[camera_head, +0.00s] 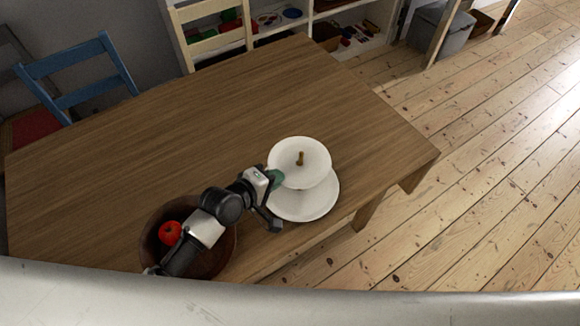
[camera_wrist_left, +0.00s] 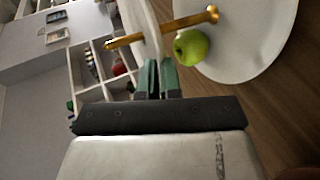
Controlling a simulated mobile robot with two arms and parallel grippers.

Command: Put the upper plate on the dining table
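The white upper plate (camera_head: 300,155) sits above a larger white lower plate (camera_head: 318,207) on a tiered stand on the wooden dining table (camera_head: 200,130). A gold rod passes through the upper plate; it shows in the left wrist view (camera_wrist_left: 180,25). My left gripper (camera_head: 276,179) is at the upper plate's left rim. In the left wrist view its green fingers (camera_wrist_left: 157,76) are close together with the plate's rim (camera_wrist_left: 150,45) between them. A green apple (camera_wrist_left: 190,47) lies by the rod over the lower plate. My right gripper is not in view.
A dark round bowl (camera_head: 222,250) with a red apple (camera_head: 170,232) stands under my left arm. A blue chair (camera_head: 80,70) and a light wooden chair (camera_head: 215,40) stand at the far side. The table's middle and left are clear.

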